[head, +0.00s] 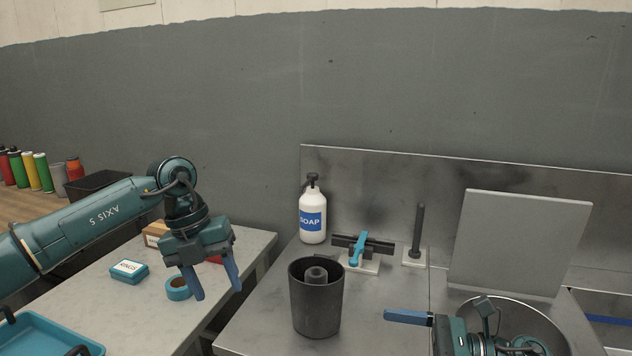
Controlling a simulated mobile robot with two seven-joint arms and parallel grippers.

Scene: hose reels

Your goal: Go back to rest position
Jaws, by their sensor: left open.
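My left arm comes in from the left. Its gripper (217,291) hangs with its two blue fingers pointing down, spread apart with nothing between them. It is in front of the light grey counter, beside a roll of blue tape (178,289). My right gripper (408,317) shows only partly at the lower right, in front of a round metal basin (540,318). One blue finger points left; the other finger is not clearly visible, so its opening cannot be judged.
A dark cup (316,305) stands on the metal counter between the grippers, with a soap bottle (312,215) behind it. A blue-handled fixture (358,249), a black post (418,232) and a grey panel (520,243) stand at the back. A blue tray (50,335) lies lower left.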

